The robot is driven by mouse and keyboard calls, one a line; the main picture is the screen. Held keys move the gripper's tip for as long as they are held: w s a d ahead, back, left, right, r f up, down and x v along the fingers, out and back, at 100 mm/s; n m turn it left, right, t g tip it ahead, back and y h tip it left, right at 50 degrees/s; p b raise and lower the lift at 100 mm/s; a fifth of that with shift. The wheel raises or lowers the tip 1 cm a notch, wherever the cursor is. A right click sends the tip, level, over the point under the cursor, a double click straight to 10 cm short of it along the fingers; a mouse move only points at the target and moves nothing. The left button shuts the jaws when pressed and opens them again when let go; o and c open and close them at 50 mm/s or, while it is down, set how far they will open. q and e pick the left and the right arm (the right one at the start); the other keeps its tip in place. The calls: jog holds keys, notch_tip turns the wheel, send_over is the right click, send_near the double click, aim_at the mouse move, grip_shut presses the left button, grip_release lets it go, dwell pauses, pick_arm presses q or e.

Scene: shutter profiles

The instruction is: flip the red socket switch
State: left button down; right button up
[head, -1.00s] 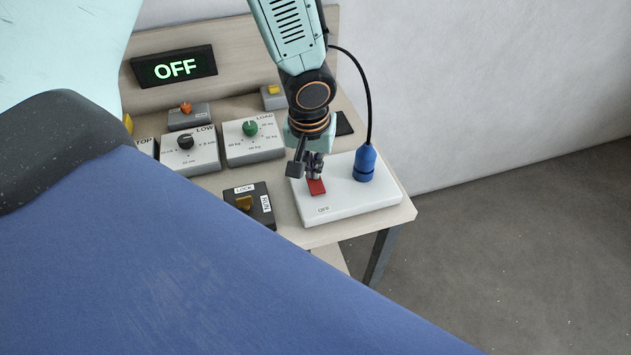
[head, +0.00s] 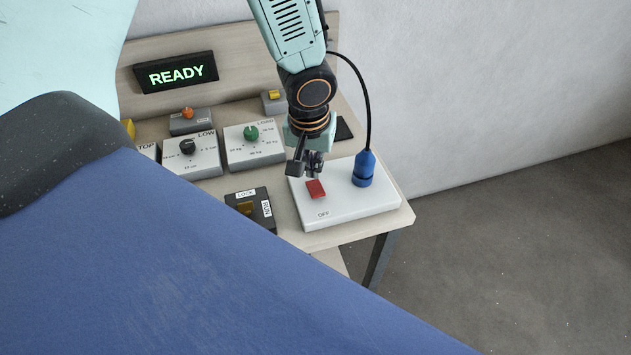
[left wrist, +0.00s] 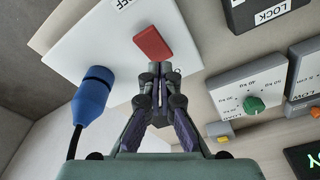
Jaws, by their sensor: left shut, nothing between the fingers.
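The red socket switch (head: 316,189) sits on the white socket block (head: 350,210), beside a label reading OFF. My left gripper (head: 313,172) is shut and empty, just behind the switch and over the block. In the left wrist view the closed fingertips (left wrist: 154,70) point at the near end of the red switch (left wrist: 152,43). I cannot tell whether they touch it. A blue plug (head: 363,168) with a black cable stands upright in the block and also shows in the left wrist view (left wrist: 91,95). My right gripper is not in view.
The display (head: 176,73) reads READY. A LOCK/RUN switch box (head: 262,214) stands left of the block. The green-knob box (head: 254,153) and black-knob box (head: 190,163) stand further back. The table's right edge is close to the block.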

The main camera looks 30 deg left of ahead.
aim_at(313, 184)
pick_arm(q)
notch_tip(313, 184, up, 5)
jog(key=p, duration=0.3)
jog(key=shift+f, duration=0.15)
jog(key=shift+w, duration=0.1)
dwell(0.4)
